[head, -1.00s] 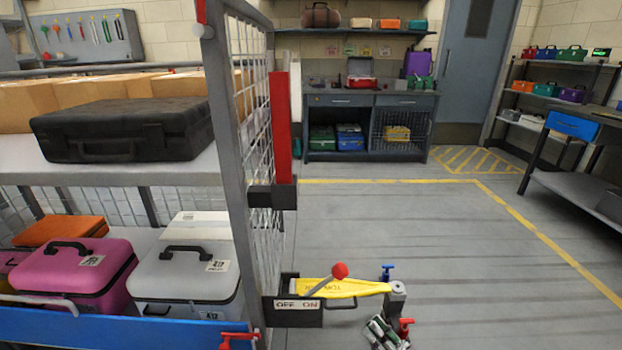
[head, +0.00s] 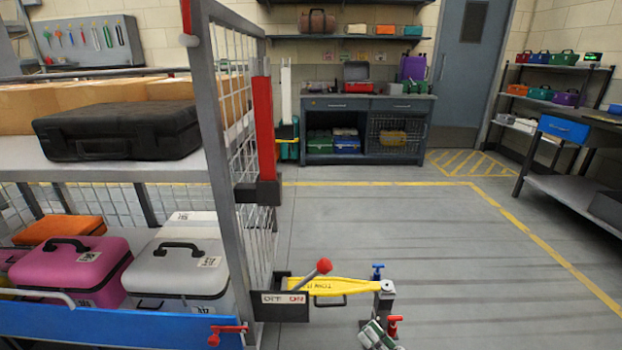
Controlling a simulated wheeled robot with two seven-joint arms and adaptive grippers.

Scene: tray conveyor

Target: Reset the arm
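My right gripper (head: 376,335) seems to be the small grey and greenish piece at the bottom edge, just right of centre. It is mostly cut off, and I cannot tell how its fingers stand. My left gripper is not in view. A switch box (head: 285,307) marked OFF and ON sits low on the cart's corner, above and left of the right gripper. Its lever ends in a red ball and leans up to the right. A yellow bar (head: 345,286) runs from behind the box to a grey post (head: 384,300) just above the gripper.
A mesh-sided cart (head: 217,150) fills the left, with a black case (head: 120,130) on its upper shelf. Below are a pink case (head: 70,270) and a white case (head: 178,270). A workbench (head: 368,125) stands at the back. The floor (head: 420,230) in the middle is clear.

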